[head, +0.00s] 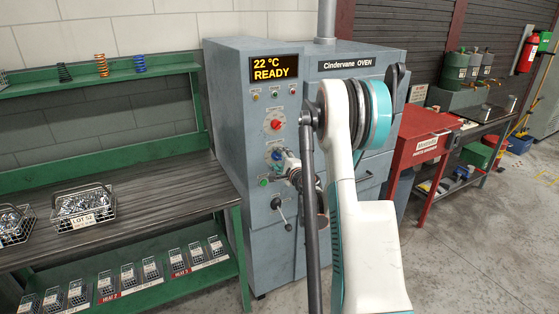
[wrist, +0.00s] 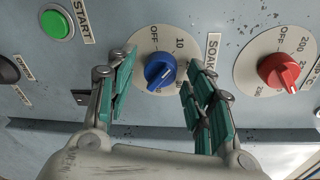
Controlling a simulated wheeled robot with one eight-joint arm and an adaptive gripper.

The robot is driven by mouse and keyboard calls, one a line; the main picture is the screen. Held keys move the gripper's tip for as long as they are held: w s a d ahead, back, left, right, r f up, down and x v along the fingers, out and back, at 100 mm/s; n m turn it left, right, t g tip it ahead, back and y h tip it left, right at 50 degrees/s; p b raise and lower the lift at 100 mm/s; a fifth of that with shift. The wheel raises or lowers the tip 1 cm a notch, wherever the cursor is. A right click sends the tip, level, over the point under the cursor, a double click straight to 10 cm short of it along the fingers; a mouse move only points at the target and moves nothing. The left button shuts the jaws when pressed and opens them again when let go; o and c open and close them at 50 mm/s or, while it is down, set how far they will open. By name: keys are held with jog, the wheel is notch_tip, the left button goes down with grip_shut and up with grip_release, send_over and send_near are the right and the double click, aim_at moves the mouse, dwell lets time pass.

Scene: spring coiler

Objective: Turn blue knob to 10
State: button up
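The blue knob (wrist: 160,72) sits on a pale round dial marked OFF and 10, labelled SOAK, in the wrist view. It also shows small on the oven front in the head view (head: 277,156). A white pointer line on the knob is too small to read surely against the marks. My gripper (wrist: 158,82) is open, with its green-padded fingers on either side of the knob. Gaps show between the pads and the knob, and nothing is held. In the head view my gripper (head: 288,166) is at the panel by the knob, partly hidden by my arm.
A red knob (wrist: 280,72) is right of the blue one in the wrist view. A green START button (wrist: 57,24) is at the upper left. The oven display (head: 275,69) reads 22 °C READY. A lever (head: 281,212) hangs lower on the panel. A green workbench (head: 130,220) stands left.

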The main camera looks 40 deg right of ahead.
jog(key=v, duration=1.2)
jog(key=shift+w+a+r, duration=0.1)
dwell(0.4)
